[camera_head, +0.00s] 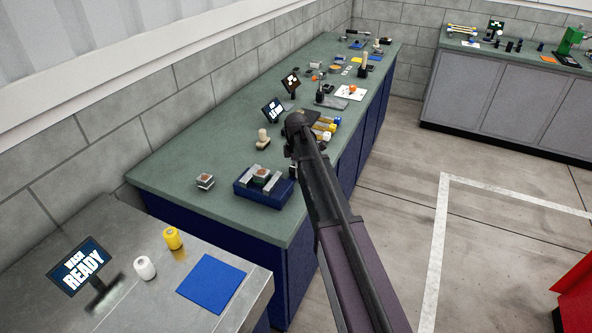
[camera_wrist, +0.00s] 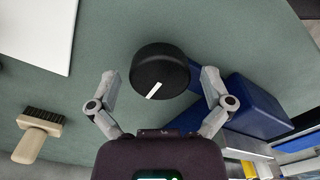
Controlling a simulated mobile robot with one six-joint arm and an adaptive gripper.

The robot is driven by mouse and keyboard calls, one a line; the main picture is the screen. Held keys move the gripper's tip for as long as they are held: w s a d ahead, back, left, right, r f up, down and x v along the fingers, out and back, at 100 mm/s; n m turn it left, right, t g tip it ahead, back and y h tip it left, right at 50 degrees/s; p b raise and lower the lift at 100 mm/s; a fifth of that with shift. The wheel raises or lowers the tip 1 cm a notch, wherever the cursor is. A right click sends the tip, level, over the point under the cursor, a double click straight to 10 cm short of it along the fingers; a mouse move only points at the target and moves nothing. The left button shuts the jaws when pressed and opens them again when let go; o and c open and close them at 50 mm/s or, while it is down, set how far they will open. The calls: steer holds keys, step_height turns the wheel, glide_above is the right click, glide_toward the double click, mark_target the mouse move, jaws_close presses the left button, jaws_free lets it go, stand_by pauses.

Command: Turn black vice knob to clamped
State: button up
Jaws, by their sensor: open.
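The black knob (camera_wrist: 165,68) is a round cap with one white line, in the wrist view between my two fingers. The white line slants from lower left to upper right on its near side. My gripper (camera_wrist: 160,82) is open, with one finger on each side of the knob; a gap shows on both sides. A blue block (camera_wrist: 258,108), apparently the vice body, is right of the knob. In the head view the blue vice (camera_head: 262,194) with grey metal jaws sits on the green bench, left of my arm. My arm hides most of the gripper there.
A brush (camera_wrist: 38,132) with a pale handle lies left of my gripper in the wrist view. A display (camera_head: 272,110) and several tools are farther along the green bench (camera_head: 165,172).

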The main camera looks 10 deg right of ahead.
steer(key=c, duration=1)
steer(key=shift+c, duration=0.2)
